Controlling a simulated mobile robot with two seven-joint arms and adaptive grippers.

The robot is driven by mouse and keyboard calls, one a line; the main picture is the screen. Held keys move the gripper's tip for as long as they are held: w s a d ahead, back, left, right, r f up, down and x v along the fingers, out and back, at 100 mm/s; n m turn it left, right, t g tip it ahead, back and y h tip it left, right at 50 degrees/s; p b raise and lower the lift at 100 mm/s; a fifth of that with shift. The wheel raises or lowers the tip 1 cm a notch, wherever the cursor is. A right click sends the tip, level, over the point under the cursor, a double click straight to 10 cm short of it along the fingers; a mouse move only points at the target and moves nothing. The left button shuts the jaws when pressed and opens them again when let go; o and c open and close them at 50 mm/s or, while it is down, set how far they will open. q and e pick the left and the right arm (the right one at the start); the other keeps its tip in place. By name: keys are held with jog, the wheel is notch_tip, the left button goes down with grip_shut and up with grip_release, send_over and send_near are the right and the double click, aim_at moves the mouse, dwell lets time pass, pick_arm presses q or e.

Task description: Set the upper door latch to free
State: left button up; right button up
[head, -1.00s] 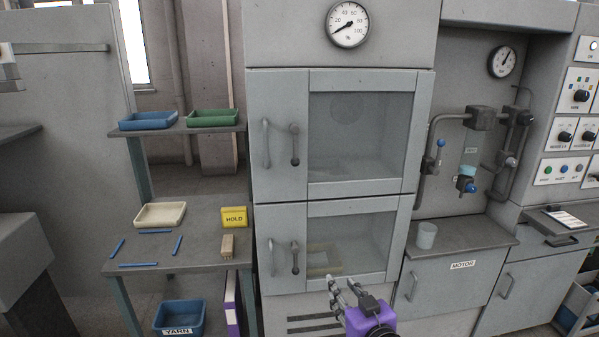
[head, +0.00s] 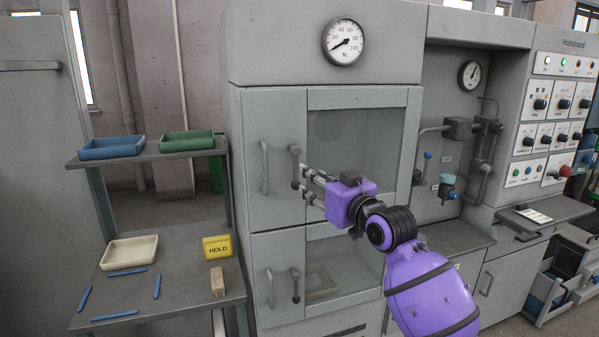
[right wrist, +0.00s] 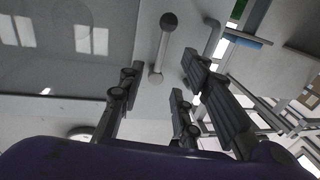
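The upper door (head: 358,150) is shut, with a dark window in a grey frame. Its latch (head: 295,165) is a short lever with a dark round end, standing about upright beside the longer fixed door handle (head: 265,167). My right gripper (head: 304,180) is open at the latch's lower part, coming from the right. In the right wrist view, the latch (right wrist: 161,50) lies ahead between the open fingers (right wrist: 158,85); I cannot tell whether they touch it. The door handle (right wrist: 212,38) is further right there. My left gripper is not in view.
The lower door (head: 345,275) has its own handle and latch below. A shelf table (head: 190,285) at left holds trays, blue sticks and a yellow HOLD sign (head: 217,247). Pipes and valves (head: 460,128) stand in a recess at right.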

aim_at(296, 170)
jog(key=x, duration=0.7)
jog(key=shift+w+f, duration=0.25)
jog(key=shift+f, duration=0.05)
grip_shut()
